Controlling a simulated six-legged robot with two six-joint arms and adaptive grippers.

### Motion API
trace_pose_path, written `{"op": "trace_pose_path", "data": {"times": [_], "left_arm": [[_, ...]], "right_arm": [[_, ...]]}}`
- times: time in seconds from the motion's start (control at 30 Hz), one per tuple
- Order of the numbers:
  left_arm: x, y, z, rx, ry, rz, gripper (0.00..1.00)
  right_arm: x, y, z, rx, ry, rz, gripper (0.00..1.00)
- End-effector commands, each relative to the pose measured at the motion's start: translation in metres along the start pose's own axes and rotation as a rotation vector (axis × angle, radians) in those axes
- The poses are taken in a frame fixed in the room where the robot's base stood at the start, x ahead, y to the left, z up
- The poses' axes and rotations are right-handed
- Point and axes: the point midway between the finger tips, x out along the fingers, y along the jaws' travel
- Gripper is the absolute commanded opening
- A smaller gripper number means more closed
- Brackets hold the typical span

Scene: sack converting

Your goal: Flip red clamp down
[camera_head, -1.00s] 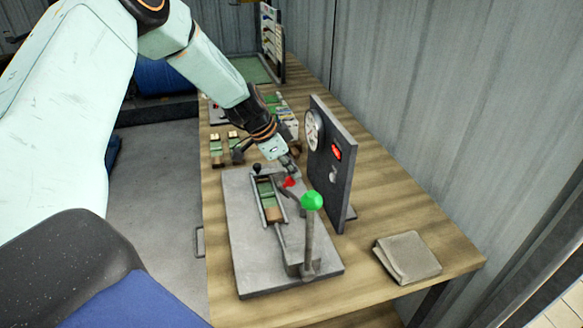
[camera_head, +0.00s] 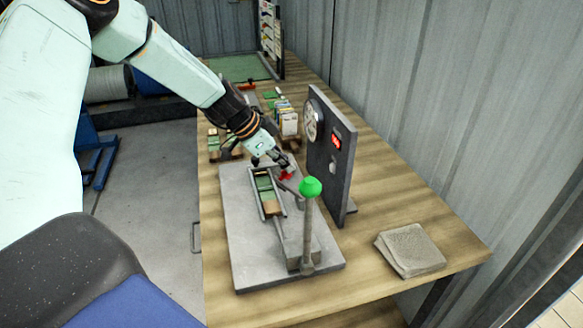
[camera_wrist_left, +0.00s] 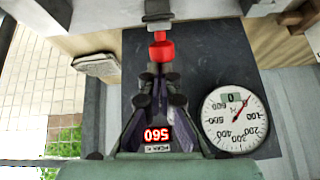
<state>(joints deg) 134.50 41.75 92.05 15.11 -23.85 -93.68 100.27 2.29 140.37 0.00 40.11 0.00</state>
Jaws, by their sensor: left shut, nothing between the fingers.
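The red clamp (camera_head: 286,175) is a small red piece on the fixture on the grey base plate (camera_head: 245,268), to the left of the upright gauge panel. In the left wrist view the red clamp (camera_wrist_left: 161,50) is just beyond my fingertips, near the image middle. My left gripper (camera_head: 286,163) is shut and empty, with its tips right at the red clamp. I cannot tell whether they touch it. In the left wrist view its fingers (camera_wrist_left: 158,76) lie close together. The clamp's base is partly hidden. My right gripper is not in view.
A green-knobbed lever (camera_head: 310,187) stands upright in front of the clamp. The dark panel (camera_head: 345,185) with a dial gauge (camera_wrist_left: 235,118) rises close on the right. A folded sack (camera_head: 410,250) lies at the right of the wooden table. Small items stand behind the plate.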

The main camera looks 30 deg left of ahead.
Motion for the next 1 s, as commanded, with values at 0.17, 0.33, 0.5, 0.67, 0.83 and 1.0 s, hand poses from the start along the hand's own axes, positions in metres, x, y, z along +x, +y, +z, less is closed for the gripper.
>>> {"op": "trace_pose_path", "data": {"times": [0.17, 0.33, 0.5, 0.67, 0.83, 1.0], "left_arm": [[0.004, 0.001, 0.016, -0.007, 0.103, -0.009, 0.0], [0.001, 0.002, 0.027, -0.004, 0.156, -0.014, 0.0], [0.001, 0.004, 0.041, -0.005, 0.153, -0.012, 0.0], [0.003, 0.005, 0.06, -0.006, 0.152, -0.013, 0.0], [0.009, 0.007, 0.079, -0.005, 0.151, -0.013, 0.0], [0.015, 0.009, 0.093, -0.004, 0.15, -0.013, 0.0]], "right_arm": [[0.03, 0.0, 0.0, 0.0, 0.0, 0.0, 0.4], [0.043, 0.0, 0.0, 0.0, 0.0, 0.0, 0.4], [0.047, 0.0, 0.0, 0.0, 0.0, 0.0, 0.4], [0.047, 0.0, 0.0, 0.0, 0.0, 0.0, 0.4], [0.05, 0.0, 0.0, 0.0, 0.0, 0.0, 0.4], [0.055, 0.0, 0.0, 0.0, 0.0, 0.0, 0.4]]}}
